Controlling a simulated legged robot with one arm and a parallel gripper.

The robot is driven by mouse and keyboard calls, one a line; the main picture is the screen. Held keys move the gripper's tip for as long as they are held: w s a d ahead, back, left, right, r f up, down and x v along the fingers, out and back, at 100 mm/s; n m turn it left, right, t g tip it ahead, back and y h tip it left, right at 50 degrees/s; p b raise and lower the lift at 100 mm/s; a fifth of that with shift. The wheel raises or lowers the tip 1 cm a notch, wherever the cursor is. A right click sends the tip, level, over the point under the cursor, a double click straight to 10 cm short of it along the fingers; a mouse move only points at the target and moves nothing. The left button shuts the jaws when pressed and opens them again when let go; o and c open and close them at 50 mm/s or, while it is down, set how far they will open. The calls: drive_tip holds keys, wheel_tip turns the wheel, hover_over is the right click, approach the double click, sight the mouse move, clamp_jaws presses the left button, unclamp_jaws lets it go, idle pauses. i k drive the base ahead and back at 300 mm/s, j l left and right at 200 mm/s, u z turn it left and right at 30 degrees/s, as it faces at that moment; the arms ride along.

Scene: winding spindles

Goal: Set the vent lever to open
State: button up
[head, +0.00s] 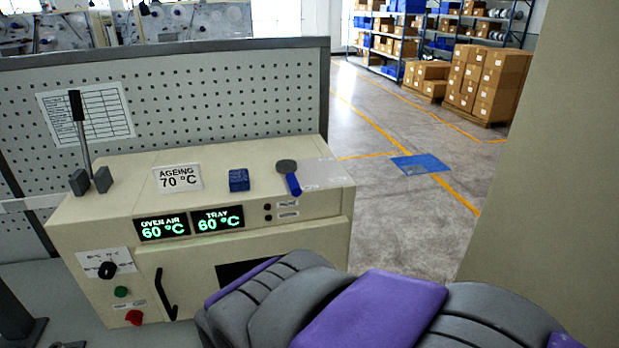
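The only large lever in view stands on the left of the oven's top. This lever (83,140) has a thin metal shaft and a black grip, and it rises nearly upright with a slight lean to the left. Its foot sits between two dark grey blocks (79,182). I see no readable open or shut mark beside it. The cream oven (205,255) shows "OVEN AIR 60 °C" and "TRAY 60 °C" on its displays (190,223). My grey and purple arm crosses the bottom of the view, in front of the oven. My gripper is not visible.
On the oven top are an "AGEING 70 °C" sign (178,178), a small blue block (239,180) and a blue-handled tool (290,178). A black knob (107,270), buttons and a black door handle (164,294) are on the front. A perforated panel (230,95) stands behind.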

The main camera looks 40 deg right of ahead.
sight(288, 166)
drive_tip(key=l+z, duration=0.1)
drive_tip(key=z, duration=0.95)
drive_tip(key=k+l, duration=0.05)
